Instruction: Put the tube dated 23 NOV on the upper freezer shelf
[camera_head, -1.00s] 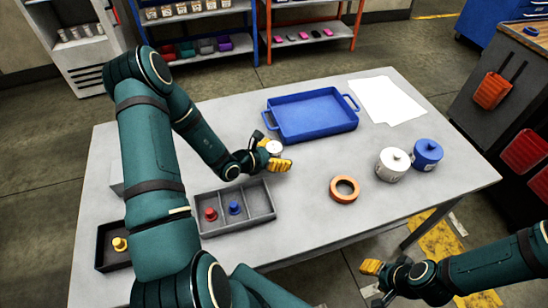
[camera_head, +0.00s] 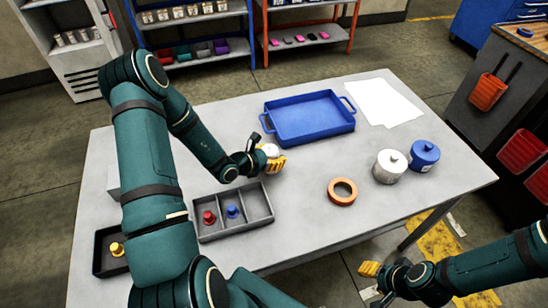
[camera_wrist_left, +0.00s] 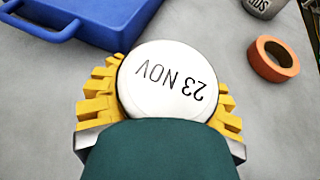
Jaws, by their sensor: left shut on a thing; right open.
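The tube (camera_wrist_left: 168,80) shows its round white cap marked 23 NOV in the left wrist view. My left gripper (camera_wrist_left: 160,105) is shut on it, with yellow fingers on both sides of the cap. In the head view the tube (camera_head: 270,151) is a small white spot in my left gripper (camera_head: 273,160), over the table between the blue tray and the grey divided box. The tube's body is hidden below the cap. My right gripper (camera_head: 370,280) is open and empty beyond the table's front edge. A white freezer cabinet (camera_head: 90,68) stands at the far left with several tubes on a shelf.
On the table (camera_head: 300,215) are a blue tray (camera_head: 310,134), a divided box (camera_head: 265,215) with red and blue pieces, an orange tape ring (camera_head: 342,203), and white (camera_head: 389,171) and blue (camera_head: 425,160) pots. A blue rack (camera_head: 250,30) stands behind. The table's front right is clear.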

